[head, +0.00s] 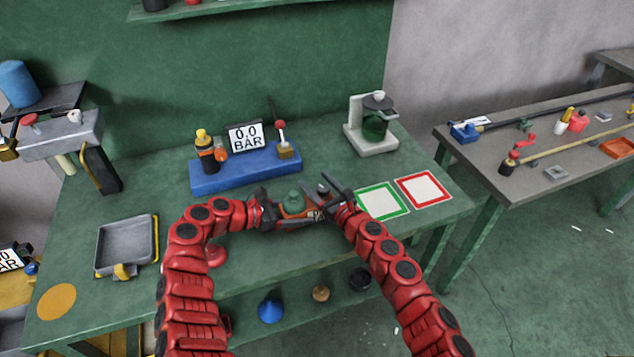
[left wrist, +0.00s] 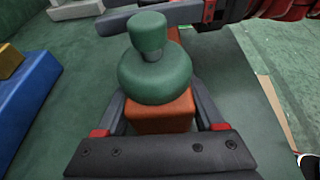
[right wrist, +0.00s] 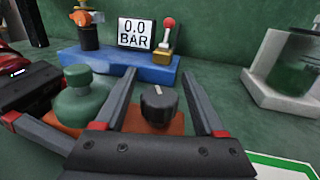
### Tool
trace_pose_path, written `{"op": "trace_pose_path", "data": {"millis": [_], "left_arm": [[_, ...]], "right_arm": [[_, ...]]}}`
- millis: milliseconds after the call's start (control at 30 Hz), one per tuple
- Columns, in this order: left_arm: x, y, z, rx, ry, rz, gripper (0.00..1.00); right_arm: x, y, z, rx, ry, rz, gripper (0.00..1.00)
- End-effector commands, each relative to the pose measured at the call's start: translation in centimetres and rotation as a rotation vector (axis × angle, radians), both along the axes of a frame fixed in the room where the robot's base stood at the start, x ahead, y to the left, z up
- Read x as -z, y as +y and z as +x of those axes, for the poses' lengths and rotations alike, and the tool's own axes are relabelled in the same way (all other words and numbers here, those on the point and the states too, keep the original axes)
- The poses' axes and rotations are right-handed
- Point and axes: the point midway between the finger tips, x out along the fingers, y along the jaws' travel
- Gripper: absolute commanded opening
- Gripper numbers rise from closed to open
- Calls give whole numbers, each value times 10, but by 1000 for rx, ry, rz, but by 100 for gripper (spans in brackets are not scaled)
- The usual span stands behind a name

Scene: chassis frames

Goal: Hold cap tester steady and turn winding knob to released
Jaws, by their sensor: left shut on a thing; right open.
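The cap tester, as I take it, is a small orange block (head: 290,213) with a green domed cap (head: 294,200) on top, upright on the green bench. In the left wrist view the orange block (left wrist: 160,112) sits between the fingers of my left gripper (head: 283,212), which is shut on it. The black winding knob (right wrist: 158,104) stands on the orange base in the right wrist view, with a pale mark on its top. My right gripper (right wrist: 165,108) is open, with one finger on each side of the knob; contact cannot be told.
Behind is a blue base (head: 245,175) with a display reading 0.0 BAR (head: 245,137). A green-framed pad (head: 382,202) and a red-framed pad (head: 423,189) lie to the right. A grey tray (head: 126,246) is at left. A grey stand with a green jar (head: 375,125) is behind right.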

Motion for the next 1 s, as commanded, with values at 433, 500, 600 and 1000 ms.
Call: {"op": "trace_pose_path", "data": {"millis": [433,500,600,1000], "left_arm": [[0,0,0,0,0,-1,0],[0,0,0,0,0,-1,0],[0,0,0,0,0,-1,0],[0,0,0,1,0,0,0]], "right_arm": [[0,1,1,0,-1,1,43],[0,1,1,0,0,0,30],[0,1,1,0,-1,1,12],[-2,1,2,-26,-3,1,0]]}}
